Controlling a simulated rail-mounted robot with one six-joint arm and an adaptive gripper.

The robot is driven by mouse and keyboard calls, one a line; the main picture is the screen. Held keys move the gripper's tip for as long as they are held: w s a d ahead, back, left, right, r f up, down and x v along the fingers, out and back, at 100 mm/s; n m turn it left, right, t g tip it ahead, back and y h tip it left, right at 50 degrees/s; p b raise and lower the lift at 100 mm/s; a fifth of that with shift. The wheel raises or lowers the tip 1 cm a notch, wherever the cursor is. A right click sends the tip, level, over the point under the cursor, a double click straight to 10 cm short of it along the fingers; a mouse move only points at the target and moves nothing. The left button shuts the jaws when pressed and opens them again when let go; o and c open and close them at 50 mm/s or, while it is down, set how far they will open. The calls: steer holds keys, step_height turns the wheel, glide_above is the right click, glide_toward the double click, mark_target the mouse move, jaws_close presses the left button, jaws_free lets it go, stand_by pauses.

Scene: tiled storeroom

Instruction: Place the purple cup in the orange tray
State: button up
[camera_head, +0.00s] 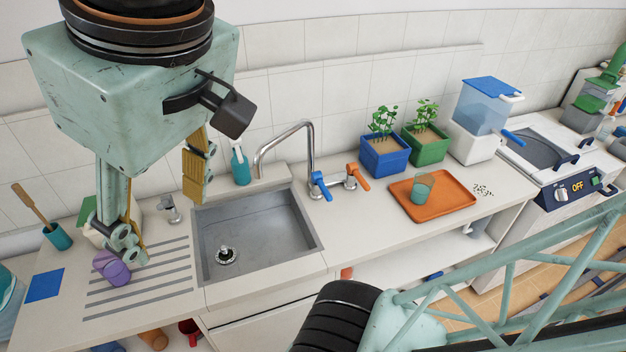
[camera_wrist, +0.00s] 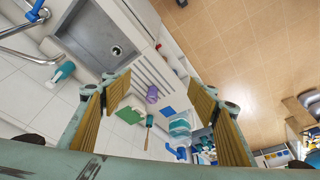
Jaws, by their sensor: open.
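The purple cup (camera_head: 112,266) sits on the ribbed drainboard left of the sink in the head view, apparently lying on its side or tilted. It also shows in the wrist view (camera_wrist: 152,93), between the spread fingers and some way beyond them. The orange tray (camera_head: 452,206) lies on the counter right of the tap, with a teal glass (camera_head: 422,188) in it. My gripper (camera_head: 162,210) is open and empty above the drainboard; in the wrist view (camera_wrist: 166,108) its yellow-padded fingers stand wide apart. In the head view one finger partly overlaps the cup's upper edge.
A metal sink (camera_head: 258,236) with a tall faucet (camera_head: 290,140) lies between cup and tray. A teal holder with a brush (camera_head: 58,236) and a soap bottle (camera_head: 240,166) stand near the wall.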

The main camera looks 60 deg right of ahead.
steer(key=w+n+g, duration=0.1)
steer(key=w+n, duration=0.2)
steer(key=w, duration=0.9)
steer(key=n+g, duration=0.3)
steer(key=n, duration=0.7)
glide_above(106, 260)
steer(key=s, duration=0.3)
step_height(106, 260, down, 28)
steer(key=shift+a, duration=0.1)
step_height(106, 260, down, 8)
steer(key=shift+f, duration=0.2)
steer(key=shift+a+f+p, duration=0.15)
steer(key=shift+f+p, duration=0.3)
steer(key=shift+f, duration=2.15)
